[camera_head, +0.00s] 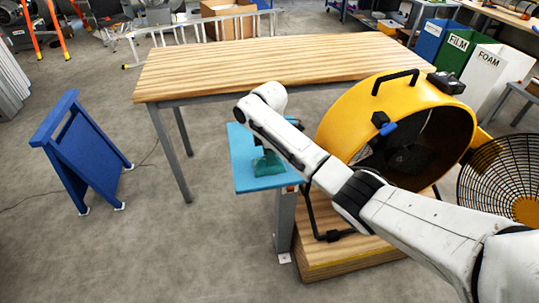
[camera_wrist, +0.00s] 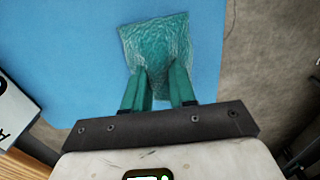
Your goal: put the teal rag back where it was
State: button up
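The teal rag (camera_head: 268,164) is at the small blue tabletop (camera_head: 243,178), below the end of my arm. In the wrist view, the rag (camera_wrist: 157,38) is bunched between the two teal fingers of my gripper (camera_wrist: 158,80), and its loose part spreads out beyond the tips over the blue surface (camera_wrist: 60,60). My gripper looks shut on the rag. I cannot tell whether the rag's underside touches the blue top or hangs just above it. My arm hides part of the blue top in the head view.
A long wooden table (camera_head: 250,65) stands behind the blue top. A big yellow blower (camera_head: 345,110) stands at right on a wooden base (camera_head: 350,255), with a round grille (camera_head: 500,180) beside it. A blue stand (camera_head: 75,150) is at left. Floor between them is clear.

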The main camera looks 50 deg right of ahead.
jog(key=o, duration=0.5)
notch_tip(320, 180, up, 12)
jog(key=p, duration=0.2)
jog(key=s+a+f+m+y, duration=0.1)
jog(key=s+a+f+m, duration=0.1)
jog(key=s+a+f, duration=0.4)
jog(key=s+a+f+m+t+y, duration=0.1)
jog(key=a+f, duration=0.2)
jog(key=a, duration=0.5)
jog(key=s+a+f+m, duration=0.2)
jog(key=s+a+f, duration=0.2)
jog(key=a+f, duration=0.15)
jog(key=s+m, duration=0.2)
jog(key=s, duration=0.6)
jog(key=s+d+f+m+h, duration=0.1)
jog(key=s+m, duration=0.1)
jog(key=s, duration=0.6)
jog(key=s+d+f+m+h, duration=0.1)
jog(key=s+m, duration=0.2)
jog(key=s, duration=0.4)
jog(key=shift+s+d+f, duration=0.1)
jog(key=shift+s+f, duration=0.1)
jog(key=shift+s, duration=0.2)
